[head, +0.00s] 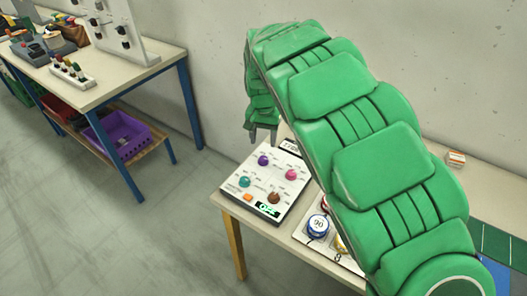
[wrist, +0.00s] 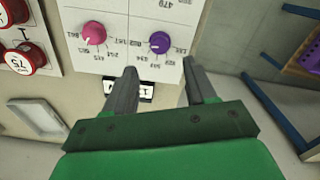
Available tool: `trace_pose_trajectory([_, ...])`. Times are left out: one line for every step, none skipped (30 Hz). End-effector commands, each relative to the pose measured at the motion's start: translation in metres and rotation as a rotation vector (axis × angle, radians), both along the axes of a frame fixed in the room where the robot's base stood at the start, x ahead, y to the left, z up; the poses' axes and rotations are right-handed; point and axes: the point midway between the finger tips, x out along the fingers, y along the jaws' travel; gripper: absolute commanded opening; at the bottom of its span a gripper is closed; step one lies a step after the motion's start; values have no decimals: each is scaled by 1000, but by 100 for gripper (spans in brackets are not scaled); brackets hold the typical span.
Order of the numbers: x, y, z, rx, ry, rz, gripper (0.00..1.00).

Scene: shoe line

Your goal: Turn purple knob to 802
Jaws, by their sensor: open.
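The purple knob (head: 263,160) sits on the far left part of a white control panel (head: 254,205) on the table. In the wrist view the purple knob (wrist: 160,42) has small numbers around it, too small to read surely, and a light pointer mark towards its lower left. My gripper (wrist: 160,80) is open and empty, its two fingers apart, with the knob just beyond the fingertips in the picture and not between them. In the head view my gripper (head: 262,135) is above the panel's far edge, partly hidden by my green arm.
A pink knob (head: 291,174) is beside the purple one; teal (head: 244,181) and brown (head: 273,197) knobs are nearer. Round numbered dials (head: 318,223) stand right of the panel. Another table (head: 101,75) with a purple crate (head: 122,137) below is at left, across open floor.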

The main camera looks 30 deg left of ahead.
Motion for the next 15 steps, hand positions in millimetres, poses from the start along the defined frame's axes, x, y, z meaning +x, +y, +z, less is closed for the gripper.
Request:
trace_pose_trajectory([0,0,-3,0,1,-1,56])
trace_pose_trajectory([0,0,-5,0,1,-1,56])
trace_pose_trajectory([0,0,-8,0,1,-1,56])
trace_pose_trajectory([0,0,-11,0,1,-1,56])
trace_pose_trajectory([0,0,-14,0,0,-1,56])
trace_pose_trajectory([0,0,-19,0,1,-2,56])
trace_pose_trajectory([0,0,-23,-1,2,-2,56])
trace_pose_trajectory([-1,-1,-27,-2,2,-2,56])
trace_pose_trajectory([-1,-1,-33,-3,3,-2,56])
trace_pose_trajectory([-1,-1,-38,-4,4,-2,56])
trace_pose_trajectory([-1,-1,-42,-4,5,-2,56])
trace_pose_trajectory([-1,-1,-48,-4,4,-2,56])
trace_pose_trajectory([-1,-1,-52,-3,3,-2,56])
trace_pose_trajectory([-1,-1,-56,-2,2,-2,56])
trace_pose_trajectory([0,-1,-61,-2,2,-3,56])
